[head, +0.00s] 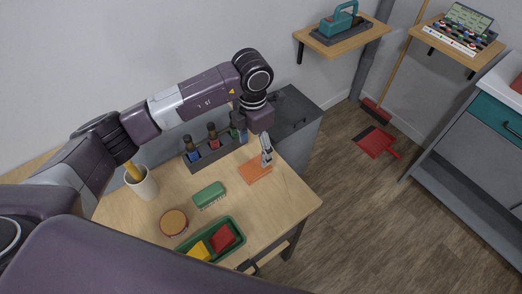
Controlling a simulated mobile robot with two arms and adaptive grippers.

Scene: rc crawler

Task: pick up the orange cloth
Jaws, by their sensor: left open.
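The orange cloth (253,171) lies flat on the wooden table, near its right back side. My left gripper (267,163) points down over the cloth's right part and hides some of it. Its jaws are open, and I cannot tell whether the fingertips touch the cloth. My right gripper is not in view.
A rack with several bottles (213,151) stands behind the cloth. A green brush (209,195), a round tin (173,222), a green tray (239,248) with a yellow and a red item, and a white cup (142,186) share the table. The table's front right is clear.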

